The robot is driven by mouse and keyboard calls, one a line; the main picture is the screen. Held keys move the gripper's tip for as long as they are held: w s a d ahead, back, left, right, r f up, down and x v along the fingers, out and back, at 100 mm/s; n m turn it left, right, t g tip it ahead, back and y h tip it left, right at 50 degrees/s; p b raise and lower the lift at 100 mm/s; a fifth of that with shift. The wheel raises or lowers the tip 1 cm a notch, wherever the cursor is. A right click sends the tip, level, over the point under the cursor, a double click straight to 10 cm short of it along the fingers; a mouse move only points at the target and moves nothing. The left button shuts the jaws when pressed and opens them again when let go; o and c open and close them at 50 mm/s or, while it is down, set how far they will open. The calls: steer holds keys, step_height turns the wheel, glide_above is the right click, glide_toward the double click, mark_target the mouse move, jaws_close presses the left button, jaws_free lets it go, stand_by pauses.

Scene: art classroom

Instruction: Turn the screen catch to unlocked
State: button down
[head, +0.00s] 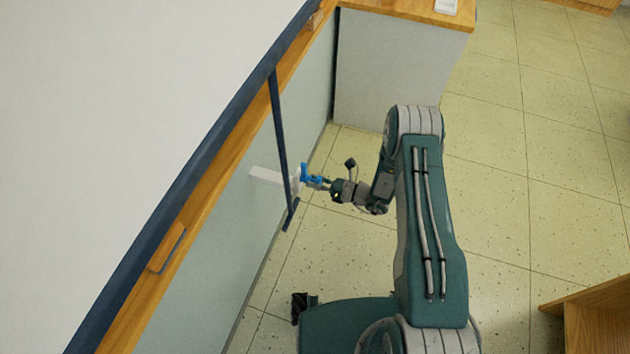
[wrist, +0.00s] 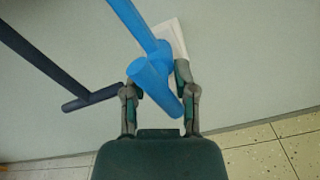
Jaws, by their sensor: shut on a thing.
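The screen catch shows as a bright blue lever (head: 306,173) in front of a pale plate (head: 268,176) on the grey-green panel below the screen. In the wrist view the blue lever (wrist: 152,76) runs from the top edge down to a thick rounded end. My gripper (head: 321,183) reaches it from the right in the head view. In the wrist view my gripper (wrist: 160,93) has one finger on each side of the thick end and is shut on it. Part of the white plate (wrist: 171,38) is hidden behind the lever.
A dark blue bar (head: 279,135) with a short crosspiece hangs down close beside the catch; it also shows left of my gripper in the wrist view (wrist: 45,63). A wooden ledge (head: 215,190) runs under the large pale screen (head: 130,100). Tiled floor (head: 540,190) lies open to the right.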

steer(key=shift+w+m, duration=0.1)
steer(key=shift+m, duration=0.4)
steer(key=c, duration=0.6)
jaws_free()
steer(key=shift+c, duration=0.2)
steer(key=shift+d, duration=0.1)
steer(key=v, duration=1.2)
steer(key=shift+w+r, duration=0.1)
